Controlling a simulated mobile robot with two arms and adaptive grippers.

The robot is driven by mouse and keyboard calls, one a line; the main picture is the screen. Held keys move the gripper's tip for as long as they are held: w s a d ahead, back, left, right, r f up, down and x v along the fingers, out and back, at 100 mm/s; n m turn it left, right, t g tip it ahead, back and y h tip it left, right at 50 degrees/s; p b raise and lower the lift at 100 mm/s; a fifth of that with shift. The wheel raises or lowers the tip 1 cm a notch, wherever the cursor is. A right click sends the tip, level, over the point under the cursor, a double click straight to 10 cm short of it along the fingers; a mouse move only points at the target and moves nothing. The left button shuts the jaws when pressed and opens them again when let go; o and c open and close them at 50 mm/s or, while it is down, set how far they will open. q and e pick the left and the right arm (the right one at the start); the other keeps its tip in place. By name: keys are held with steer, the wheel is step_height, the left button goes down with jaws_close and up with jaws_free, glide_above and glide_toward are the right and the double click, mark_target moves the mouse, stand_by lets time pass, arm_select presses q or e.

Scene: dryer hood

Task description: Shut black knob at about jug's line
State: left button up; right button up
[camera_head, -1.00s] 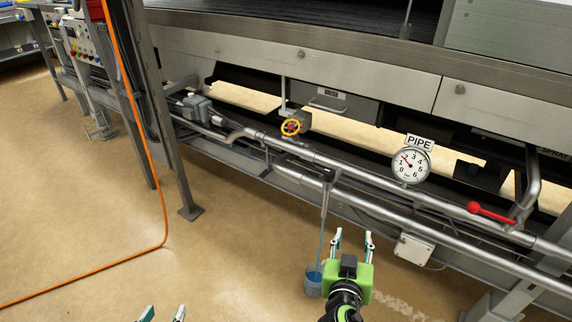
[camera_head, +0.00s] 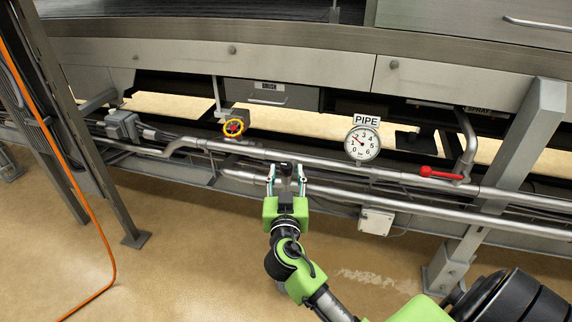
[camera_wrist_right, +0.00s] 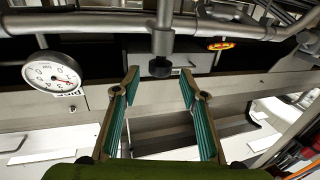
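The black knob (camera_wrist_right: 160,67) hangs on a short grey pipe stub in the right wrist view, just beyond the gap between my fingertips. In the head view my gripper largely covers that spot. My right gripper (camera_head: 286,181) is open at the pipes, and its two fingers with teal pads also show in the right wrist view (camera_wrist_right: 159,82). The fingers stand either side of the knob's line, with no clear contact. The jug and its liquid are hidden behind my right arm in the head view. My left gripper is out of view.
A PIPE gauge (camera_head: 362,143), a red lever (camera_head: 440,174) and a yellow-red handwheel (camera_head: 235,127) sit along the pipes. A white box (camera_head: 376,221) is below right. A steel post (camera_head: 510,180) stands at right. An orange cable (camera_head: 98,235) crosses the open floor at left.

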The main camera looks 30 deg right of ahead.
mark_target(287, 169)
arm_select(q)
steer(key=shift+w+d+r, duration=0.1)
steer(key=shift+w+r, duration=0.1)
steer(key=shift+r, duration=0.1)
arm_select(e)
steer(key=shift+x, duration=2.05)
